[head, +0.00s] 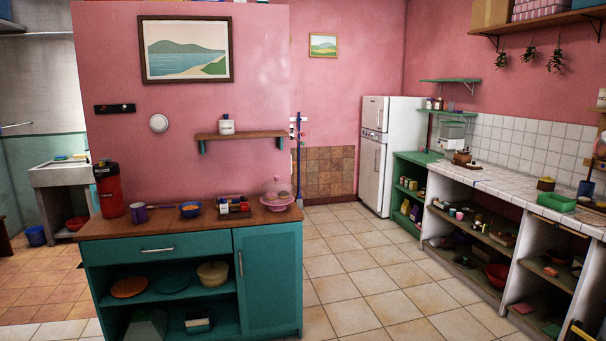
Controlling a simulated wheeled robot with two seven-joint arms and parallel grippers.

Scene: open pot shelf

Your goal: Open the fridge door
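The white fridge (392,155) stands upright against the far pink wall in the head view, in the corner past the tiled floor. It has a small upper door (374,115) and a taller lower door (370,172), both looking shut, facing left and toward me. Dark handles seem to lie near the seam between the doors, too small to make out well. The fridge is several floor tiles away from me.
A teal cabinet (268,278) with a wooden top stands close in front, left of centre. A tiled counter (500,190) with open shelves runs along the right wall. A green shelf unit (405,196) adjoins the fridge. The tiled floor (352,262) between them is clear.

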